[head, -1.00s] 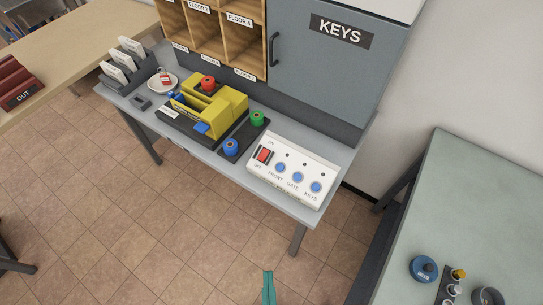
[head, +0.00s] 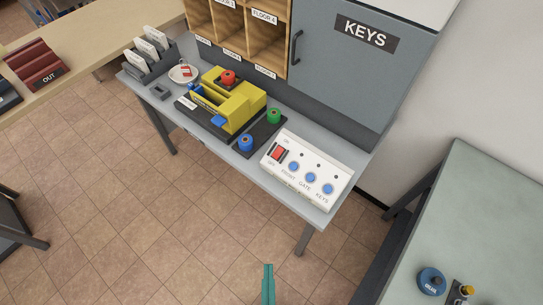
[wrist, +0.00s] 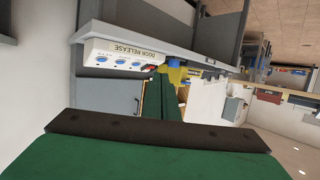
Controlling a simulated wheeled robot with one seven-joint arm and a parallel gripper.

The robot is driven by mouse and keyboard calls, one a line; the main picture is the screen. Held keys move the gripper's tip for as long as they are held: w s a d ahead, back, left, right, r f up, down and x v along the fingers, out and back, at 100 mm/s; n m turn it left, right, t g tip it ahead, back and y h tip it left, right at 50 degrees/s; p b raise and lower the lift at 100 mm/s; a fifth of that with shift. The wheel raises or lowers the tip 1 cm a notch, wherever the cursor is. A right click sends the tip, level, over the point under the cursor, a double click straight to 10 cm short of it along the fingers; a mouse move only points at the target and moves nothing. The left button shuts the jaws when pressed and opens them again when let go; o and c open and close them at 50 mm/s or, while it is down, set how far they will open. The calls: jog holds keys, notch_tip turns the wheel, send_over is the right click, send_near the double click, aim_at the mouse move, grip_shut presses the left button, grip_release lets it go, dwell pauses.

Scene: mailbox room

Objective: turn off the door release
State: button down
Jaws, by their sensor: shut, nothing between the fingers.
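The door release is a white box (head: 306,170) near the right end of the grey wall table in the head view. It has a red rocker switch (head: 279,153) between ON and OFF marks, and blue buttons lettered FRONT, GATE and KEYS. In the wrist view the box (wrist: 125,52) shows its DOOR RELEASE label, and the picture is turned over. My green gripper (head: 268,268) is at the bottom of the head view, in front of the table and apart from the box. Its fingers (wrist: 160,80) are together and empty.
The KEYS cabinet (head: 350,70) is behind. A grey-green table (head: 470,220) stands at right. Floor in front is open.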

jog(key=w+a+f+g+h, duration=0.2)
jog(key=w+a+f, duration=0.1)
jog(key=w+f, duration=1.05)
jog(key=w+a+r+m+t+h, duration=0.1)
jog(key=w+a+r+m+h, duration=0.1)
jog(key=w+r+m+h, duration=0.2)
jog(key=w+a+r+m+t+h, duration=0.1)
jog(key=w+r+m+h, duration=0.3)
jog(key=w+r, duration=0.5)
notch_tip(320, 180, up, 4)
jog(key=shift+w+a+r+h, duration=0.1)
jog(key=shift+w+a+h, duration=0.3)
jog(key=shift+a+h, duration=0.4)
jog(key=shift+d, duration=0.1)
